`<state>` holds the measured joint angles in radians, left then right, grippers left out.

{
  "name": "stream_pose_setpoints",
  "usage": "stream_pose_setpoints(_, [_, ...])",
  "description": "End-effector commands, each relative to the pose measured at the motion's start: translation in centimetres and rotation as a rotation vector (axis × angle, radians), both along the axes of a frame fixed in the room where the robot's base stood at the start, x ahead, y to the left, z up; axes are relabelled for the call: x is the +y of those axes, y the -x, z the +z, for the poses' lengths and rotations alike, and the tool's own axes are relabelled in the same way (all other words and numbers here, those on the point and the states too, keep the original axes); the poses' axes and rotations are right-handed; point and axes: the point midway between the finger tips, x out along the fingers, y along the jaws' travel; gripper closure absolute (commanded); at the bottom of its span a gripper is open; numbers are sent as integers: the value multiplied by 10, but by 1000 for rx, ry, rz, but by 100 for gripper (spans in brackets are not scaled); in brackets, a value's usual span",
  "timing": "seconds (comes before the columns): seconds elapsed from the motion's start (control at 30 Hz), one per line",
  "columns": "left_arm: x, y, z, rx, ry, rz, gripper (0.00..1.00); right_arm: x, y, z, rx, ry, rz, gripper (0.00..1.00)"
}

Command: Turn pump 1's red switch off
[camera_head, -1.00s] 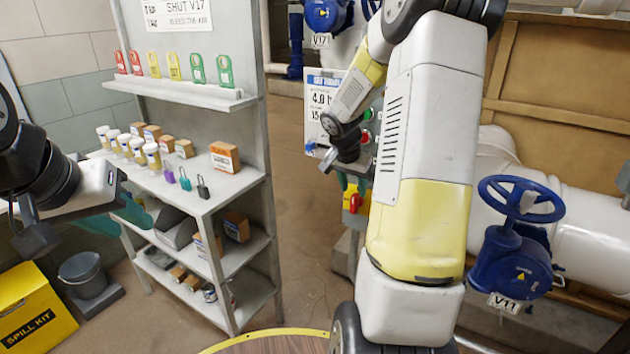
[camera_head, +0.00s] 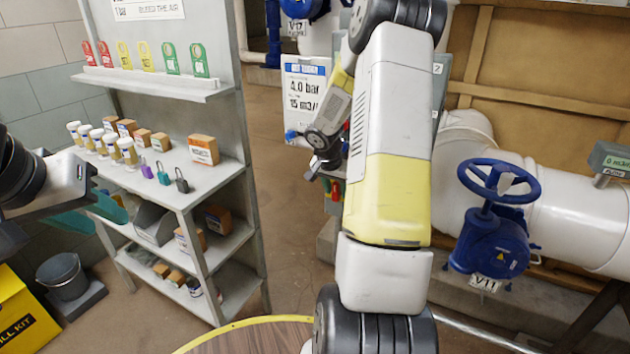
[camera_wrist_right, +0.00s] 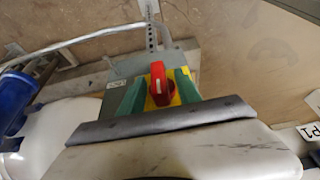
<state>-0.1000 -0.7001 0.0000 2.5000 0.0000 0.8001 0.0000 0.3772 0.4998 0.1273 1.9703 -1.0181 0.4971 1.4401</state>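The red switch (camera_wrist_right: 158,82) sits on a yellow plate on a grey box (camera_wrist_right: 122,70) in the right wrist view. The green fingertips of my right gripper (camera_wrist_right: 158,92) stand apart, one on each side of the switch in the picture; a gap shows, and I cannot tell how deep they reach. In the head view my right arm hides much of the pump panel, and the right gripper (camera_head: 334,190) is small beside a bit of red. My left gripper (camera_head: 92,214) is open and empty, in front of the shelf at the left.
A grey shelf (camera_head: 232,172) with tags, bottles, boxes and padlocks stands left. A blue handwheel valve (camera_head: 490,235) labelled V11 and a white pipe (camera_head: 575,220) are at the right. A yellow spill kit (camera_head: 22,315) and grey bucket (camera_head: 62,275) are low left. Floor is clear between.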

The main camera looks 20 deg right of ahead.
Motion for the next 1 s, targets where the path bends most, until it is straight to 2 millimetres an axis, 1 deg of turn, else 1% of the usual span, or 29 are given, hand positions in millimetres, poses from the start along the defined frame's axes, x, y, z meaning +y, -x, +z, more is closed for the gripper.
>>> stream_pose_setpoints(0.03, [0, 0, 0, 0, 0, 0, 64, 0, 0, 0, 0, 0, 0, 71])
stream_pose_setpoints(0.17, [0, 0, 0, 0, 0, 0, 64, 0, 0, 0, 0, 0, 0, 96])
stream_pose_setpoints(0.2, [0, 0, 0, 0, 0, 0, 64, 0, 0, 0, 0, 0, 0, 100])
stream_pose_setpoints(0.57, [0, 0, 0, 0, 0, 0, 64, 2, -2, 1, 44, 40, 2, 100])
stream_pose_setpoints(0.77, [0, 0, 0, 0, 0, 0, 64, 4, -4, 1, 139, 123, 4, 100])
stream_pose_setpoints(1.0, [0, 0, 0, 0, 0, 0, 64, 7, -7, -1, 306, 266, 5, 100])
